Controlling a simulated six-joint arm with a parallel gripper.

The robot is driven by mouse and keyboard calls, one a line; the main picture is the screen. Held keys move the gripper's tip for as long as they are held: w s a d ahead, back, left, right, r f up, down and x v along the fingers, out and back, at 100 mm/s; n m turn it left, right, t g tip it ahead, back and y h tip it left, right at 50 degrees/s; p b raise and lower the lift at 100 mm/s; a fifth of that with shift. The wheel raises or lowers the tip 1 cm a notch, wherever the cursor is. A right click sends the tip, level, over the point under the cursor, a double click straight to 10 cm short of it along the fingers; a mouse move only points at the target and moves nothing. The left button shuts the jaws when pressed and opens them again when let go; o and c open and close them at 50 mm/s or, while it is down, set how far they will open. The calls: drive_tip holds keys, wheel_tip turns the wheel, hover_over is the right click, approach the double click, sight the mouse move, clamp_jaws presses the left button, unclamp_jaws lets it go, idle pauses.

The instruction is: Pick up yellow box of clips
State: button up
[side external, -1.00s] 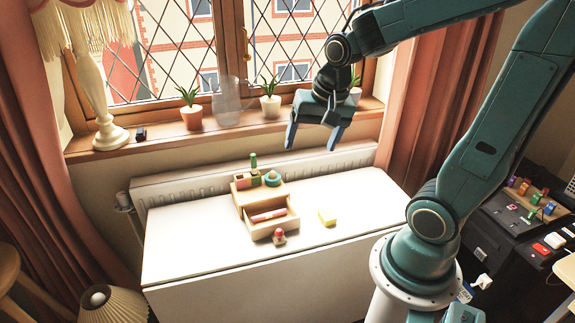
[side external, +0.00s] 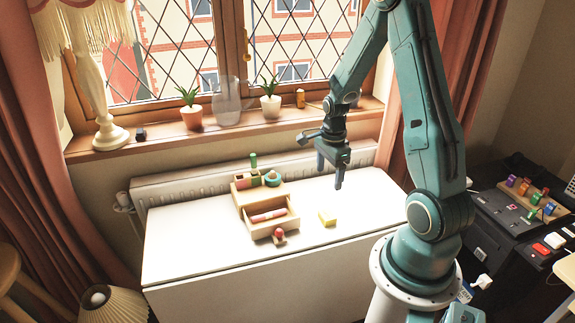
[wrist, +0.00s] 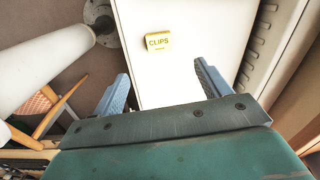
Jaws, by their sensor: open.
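The yellow box of clips (side external: 327,218) stands on the white table to the right of the wooden drawer box. In the wrist view the box of clips (wrist: 158,41) shows its "CLIPS" label, ahead of and between my finger tips. My gripper (side external: 331,172) is open and empty, above the table and higher than the yellow box. Its two blue-grey fingers (wrist: 163,75) are spread wide in the wrist view. Nothing hides the box.
The white table (side external: 200,250) is mostly clear around the box. A wooden organiser with an open drawer (side external: 248,231) and a red-topped stamp (side external: 279,236) stand to its left. Potted plants (side external: 271,106) line the windowsill behind.

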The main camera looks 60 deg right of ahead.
drive_tip(key=shift+s+d+f+m, duration=0.15)
drive_tip(key=shift+d+f+m, duration=0.1)
drive_tip(key=shift+f, duration=0.15)
drive_tip(key=shift+s+d+f+m, duration=0.15)
drive_tip(key=shift+d+f+m, duration=0.1)
drive_tip(key=shift+f, duration=0.15)
hover_over(328, 214)
drive_tip(key=shift+f, duration=4.3)
drive_tip(key=shift+f, duration=2.6)
drive_tip(key=c, duration=1)
